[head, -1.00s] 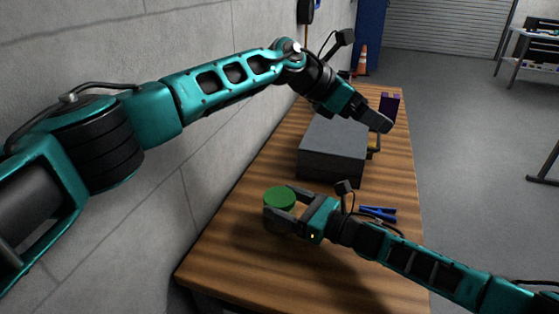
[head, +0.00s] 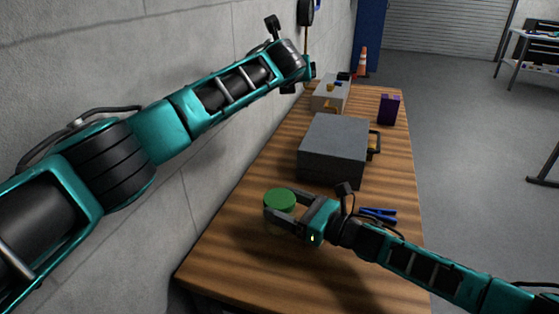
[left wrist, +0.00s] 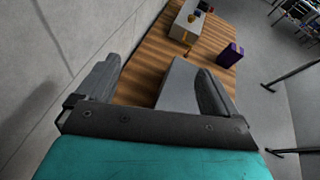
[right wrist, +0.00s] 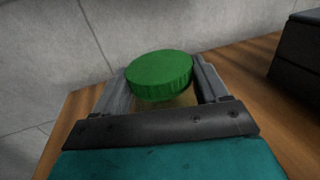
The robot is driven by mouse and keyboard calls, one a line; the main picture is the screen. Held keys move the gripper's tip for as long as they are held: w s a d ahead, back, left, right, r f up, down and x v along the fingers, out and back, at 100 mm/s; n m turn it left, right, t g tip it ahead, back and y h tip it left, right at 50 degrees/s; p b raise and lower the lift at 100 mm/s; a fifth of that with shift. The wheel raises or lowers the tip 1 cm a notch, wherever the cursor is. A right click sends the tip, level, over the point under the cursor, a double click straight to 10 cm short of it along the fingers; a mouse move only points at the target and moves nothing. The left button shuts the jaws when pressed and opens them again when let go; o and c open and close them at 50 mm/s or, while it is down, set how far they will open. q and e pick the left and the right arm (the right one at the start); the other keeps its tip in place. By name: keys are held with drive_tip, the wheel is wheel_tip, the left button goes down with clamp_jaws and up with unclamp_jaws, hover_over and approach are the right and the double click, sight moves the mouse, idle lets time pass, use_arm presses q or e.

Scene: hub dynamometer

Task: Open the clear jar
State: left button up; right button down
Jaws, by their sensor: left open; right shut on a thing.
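The clear jar (head: 272,219) stands upright on the wooden table near its front left. Its green lid (head: 280,198) is on top; the lid also shows in the right wrist view (right wrist: 160,75). My right gripper (head: 283,212) is shut on the jar's body, just below the lid, with one finger on each side. My left gripper (left wrist: 158,88) is open and empty in the left wrist view, above the table and away from the jar. In the head view the left arm reaches up along the wall and its fingers are hard to make out.
A dark grey box (head: 334,150) with a side handle stands mid-table behind the jar. Blue-handled pliers (head: 378,214) lie to the right. A purple box (head: 389,109) and a light grey case (head: 330,93) stand farther back. The wall (head: 200,160) borders the table's left.

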use_arm(q)
drive_tip(key=s+a+f+g+y, duration=0.1)
drive_tip(key=s+a+f+g, duration=0.1)
drive_tip(key=s+f+g, duration=0.5)
drive_tip(key=m+g, duration=0.4)
drive_tip(key=g, duration=0.3)
hover_over(280, 198)
wheel_tip(280, 198, down, 5)
drive_tip(key=shift+f, duration=4)
drive_tip(key=c, duration=1)
drive_tip(key=o, duration=1.1)
drive_tip(key=shift+a, duration=0.1)
drive_tip(key=shift+c, duration=0.2)
use_arm(e)
drive_tip(key=shift+f, duration=0.1)
